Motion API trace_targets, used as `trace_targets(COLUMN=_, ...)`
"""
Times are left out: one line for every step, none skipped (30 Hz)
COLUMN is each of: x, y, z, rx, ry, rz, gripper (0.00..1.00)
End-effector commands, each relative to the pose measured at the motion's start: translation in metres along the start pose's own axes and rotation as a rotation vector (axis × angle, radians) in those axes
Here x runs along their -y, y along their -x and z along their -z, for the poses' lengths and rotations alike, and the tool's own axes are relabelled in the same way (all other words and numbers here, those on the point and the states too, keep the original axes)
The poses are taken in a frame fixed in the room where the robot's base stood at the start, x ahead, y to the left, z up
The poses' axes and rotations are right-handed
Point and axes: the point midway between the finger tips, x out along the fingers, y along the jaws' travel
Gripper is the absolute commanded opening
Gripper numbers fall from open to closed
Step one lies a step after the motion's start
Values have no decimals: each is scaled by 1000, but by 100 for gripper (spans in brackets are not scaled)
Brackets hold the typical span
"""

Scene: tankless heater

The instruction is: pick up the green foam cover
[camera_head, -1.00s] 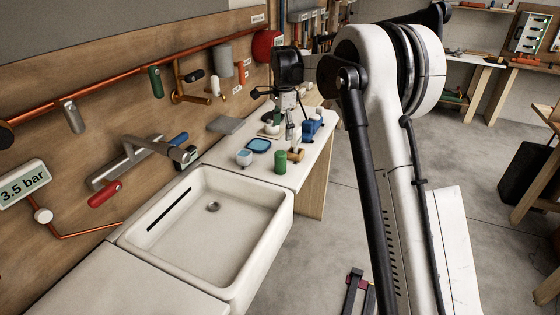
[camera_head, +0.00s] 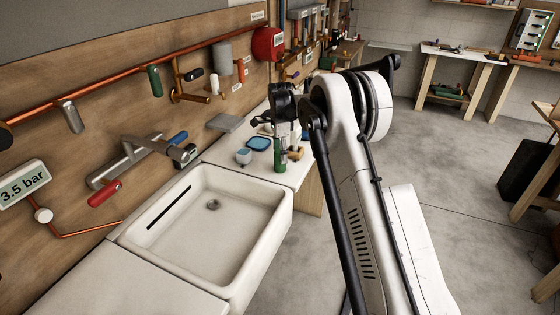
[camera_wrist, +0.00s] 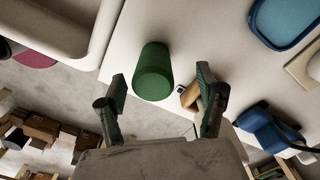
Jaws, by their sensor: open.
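The green foam cover (camera_head: 280,163), a plain green cylinder, stands upright on the white counter beyond the sink. In the wrist view the green cover (camera_wrist: 153,72) shows close, just ahead of my fingers and between their lines, nearer the left finger. My gripper (camera_wrist: 161,82) is open, with a finger to each side and nothing held. In the head view my gripper (camera_head: 284,138) points down right above the cover. Whether a finger touches the cover cannot be told.
A small tan piece (camera_wrist: 190,97) lies by the right finger. A blue object (camera_wrist: 268,130) and a blue tray (camera_wrist: 288,22) are to the right. The white sink (camera_head: 205,215) lies in front. Another green sleeve (camera_head: 154,81) is on the wall pipe.

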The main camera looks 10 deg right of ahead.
Motion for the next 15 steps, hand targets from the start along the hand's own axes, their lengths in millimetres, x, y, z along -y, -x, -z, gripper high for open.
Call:
trace_targets(x=0, y=-2, z=0, rx=0, ry=0, rz=0, gripper=69)
trace_targets(x=0, y=-3, z=0, rx=0, ry=0, rz=0, gripper=69)
trace_targets(x=-1, y=-5, z=0, rx=0, ry=0, rz=0, gripper=69)
trace_targets(x=-1, y=-7, z=-1, rx=0, ry=0, rz=0, gripper=69)
trace_targets(x=-2, y=-10, z=-2, rx=0, ry=1, rz=0, gripper=69)
trace_targets(x=-3, y=-14, z=-3, rx=0, ry=1, rz=0, gripper=69)
trace_targets(x=-4, y=-18, z=-4, rx=0, ry=1, rz=0, gripper=69)
trace_targets(x=-5, y=-23, z=-4, rx=0, ry=1, rz=0, gripper=69)
trace_targets(x=-6, y=-28, z=-6, rx=0, ry=1, rz=0, gripper=69)
trace_targets(x=-7, y=-32, z=-6, rx=0, ry=1, rz=0, gripper=69)
trace_targets(x=-8, y=-37, z=-7, rx=0, ry=0, rz=0, gripper=69)
trace_targets(x=-7, y=-42, z=-6, rx=0, ry=0, rz=0, gripper=69)
trace_targets(x=-7, y=-45, z=-6, rx=0, ry=0, rz=0, gripper=69)
trace_targets(x=-8, y=-48, z=-6, rx=0, ry=0, rz=0, gripper=69)
trace_targets(x=-8, y=-51, z=-6, rx=0, ry=0, rz=0, gripper=69)
